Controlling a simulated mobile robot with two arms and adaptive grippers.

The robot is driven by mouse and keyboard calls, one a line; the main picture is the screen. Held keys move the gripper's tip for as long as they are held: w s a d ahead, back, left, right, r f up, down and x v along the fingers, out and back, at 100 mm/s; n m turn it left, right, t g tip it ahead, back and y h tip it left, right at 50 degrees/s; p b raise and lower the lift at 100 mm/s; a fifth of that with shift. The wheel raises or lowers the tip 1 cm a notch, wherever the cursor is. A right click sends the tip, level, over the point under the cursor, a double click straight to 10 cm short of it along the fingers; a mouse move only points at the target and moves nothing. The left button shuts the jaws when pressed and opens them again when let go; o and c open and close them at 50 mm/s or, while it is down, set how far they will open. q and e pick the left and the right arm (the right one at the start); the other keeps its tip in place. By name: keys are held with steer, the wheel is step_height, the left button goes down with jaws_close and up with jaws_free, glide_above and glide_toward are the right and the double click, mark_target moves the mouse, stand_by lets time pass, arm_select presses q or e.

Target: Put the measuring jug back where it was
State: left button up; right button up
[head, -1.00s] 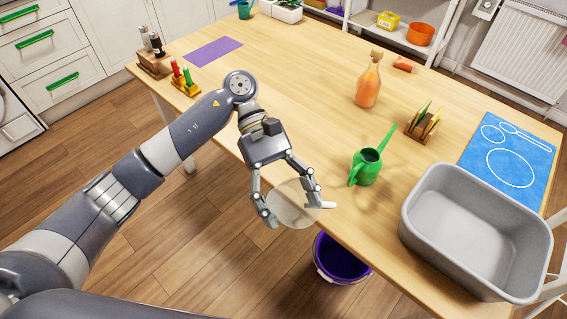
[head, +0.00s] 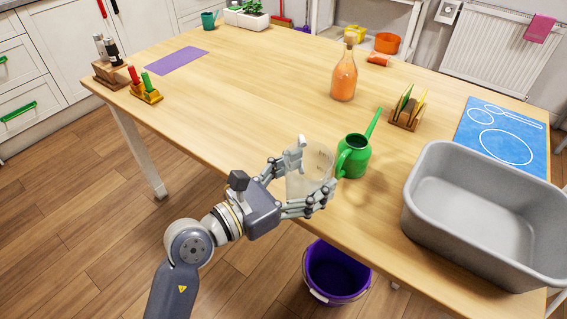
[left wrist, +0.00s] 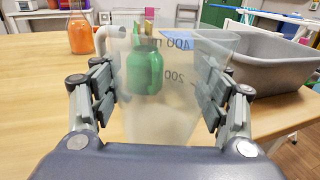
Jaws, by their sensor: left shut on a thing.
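The measuring jug (head: 318,160) is clear, with a pale handle or spout at its rim. It also shows in the left wrist view (left wrist: 165,118), upright, with printed 200 and 400 marks. My left gripper (head: 313,172) is shut on its sides, one finger set on each side. In the head view the jug is at the table's front edge, just left of the green watering can (head: 353,157). Whether its base touches the table I cannot tell. The watering can shows through the jug in the wrist view. My right gripper is not in view.
A grey tub (head: 425,215) stands at the right front, by a blue mat (head: 475,135) with white outlines. An orange bottle (head: 344,82) and a wooden rack (head: 404,122) stand farther back. A purple bucket (head: 337,270) is on the floor. The table's middle left is clear.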

arm_select(q)
steer(key=w+a, duration=0.1)
steer(key=w, duration=0.4)
steer(key=w+a+f+b, duration=0.1)
steer(key=w, duration=0.4)
steer(key=w+a+b, duration=0.1)
steer(key=w+a, duration=0.1)
steer(key=w, duration=0.3)
steer(key=shift+w+f, duration=0.2)
steer(key=shift+f, duration=0.15)
steer(key=shift+w+f, duration=0.1)
steer(key=shift+w, duration=0.05)
step_height(320, 180, down, 2)
steer(key=shift+f+b, duration=0.1)
steer(key=shift+b, duration=0.35)
steer(key=shift+f, duration=0.55)
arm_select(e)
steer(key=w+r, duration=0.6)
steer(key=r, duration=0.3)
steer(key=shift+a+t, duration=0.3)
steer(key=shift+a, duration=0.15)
arm_select(q)
steer(key=shift+f, duration=0.1)
steer(key=o, duration=1.2)
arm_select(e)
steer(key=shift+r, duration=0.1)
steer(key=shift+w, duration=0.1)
